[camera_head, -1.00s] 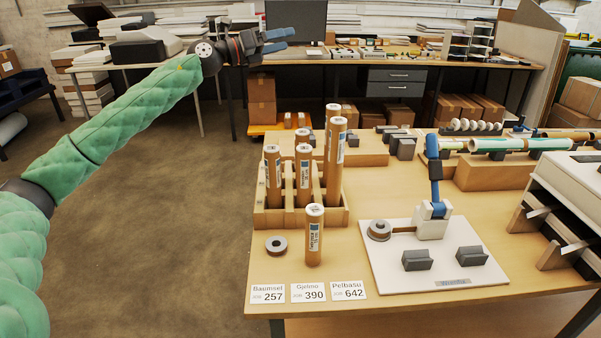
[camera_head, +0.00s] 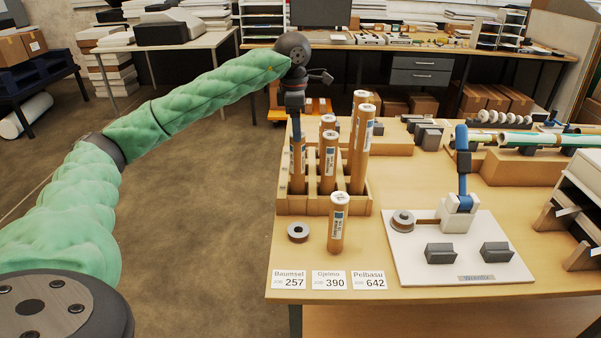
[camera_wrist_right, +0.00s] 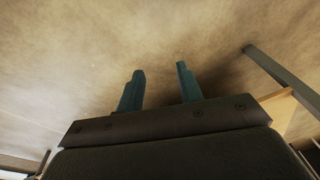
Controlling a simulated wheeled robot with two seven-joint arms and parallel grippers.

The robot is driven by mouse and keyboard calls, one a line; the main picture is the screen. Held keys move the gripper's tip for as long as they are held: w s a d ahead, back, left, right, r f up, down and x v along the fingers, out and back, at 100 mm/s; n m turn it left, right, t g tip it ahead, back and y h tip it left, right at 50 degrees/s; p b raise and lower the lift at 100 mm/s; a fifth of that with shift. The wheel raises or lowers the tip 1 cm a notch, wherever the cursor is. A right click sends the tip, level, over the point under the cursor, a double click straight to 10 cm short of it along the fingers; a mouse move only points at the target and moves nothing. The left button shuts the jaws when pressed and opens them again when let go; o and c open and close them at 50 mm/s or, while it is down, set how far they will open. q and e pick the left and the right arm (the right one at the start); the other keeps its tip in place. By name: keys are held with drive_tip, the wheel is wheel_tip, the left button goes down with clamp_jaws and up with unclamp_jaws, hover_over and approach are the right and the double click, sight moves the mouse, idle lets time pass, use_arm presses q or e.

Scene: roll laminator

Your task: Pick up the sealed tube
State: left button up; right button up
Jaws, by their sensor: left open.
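Several brown cardboard tubes with white labels stand upright in a wooden rack (camera_head: 322,206). A single short tube (camera_head: 338,232) with a pale top stands upright on the table in front of the rack. I cannot tell which tube is the sealed one. My left gripper (camera_head: 297,134) points down over the rack's left tube (camera_head: 298,165). Its blue fingers are at that tube's top and hide it; it is open, and contact cannot be told. My right gripper (camera_wrist_right: 160,82) shows in the right wrist view with its teal fingers apart and nothing between them, above bare floor.
A grey ring (camera_head: 298,232) and name cards (camera_head: 329,280) lie near the table's front left. A white board (camera_head: 460,266) with a blue-armed tape device (camera_head: 461,185) and grey blocks is to the right. Taller tubes (camera_head: 360,145) stand close right of my left gripper.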

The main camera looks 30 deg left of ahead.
sight(298, 148)
use_arm(q)
drive_tip(key=shift+s+a+f, duration=0.1)
drive_tip(key=shift+s+a, duration=0.25)
drive_tip(key=shift+s, duration=0.1)
wheel_tip(298, 148, down, 2)
drive_tip(key=shift+f+p, duration=0.15)
drive_tip(key=shift+p, duration=0.4)
drive_tip(key=f+p, duration=0.2)
drive_tip(key=w+f+p, duration=0.1)
drive_tip(key=f, duration=0.1)
drive_tip(key=shift+d+f, duration=0.1)
drive_tip(key=shift+d, duration=0.25)
drive_tip(key=shift+f, duration=0.6)
use_arm(e)
wheel_tip(298, 148, down, 10)
drive_tip(key=s+d, duration=0.2)
drive_tip(key=shift+s+d+f+t, duration=0.15)
drive_tip(key=shift+d+f+t, duration=0.1)
drive_tip(key=shift+d+t, duration=0.1)
use_arm(q)
drive_tip(key=c, duration=1.4)
clamp_jaws()
drive_tip(key=shift+w+r, duration=0.1)
drive_tip(key=shift+r, duration=0.05)
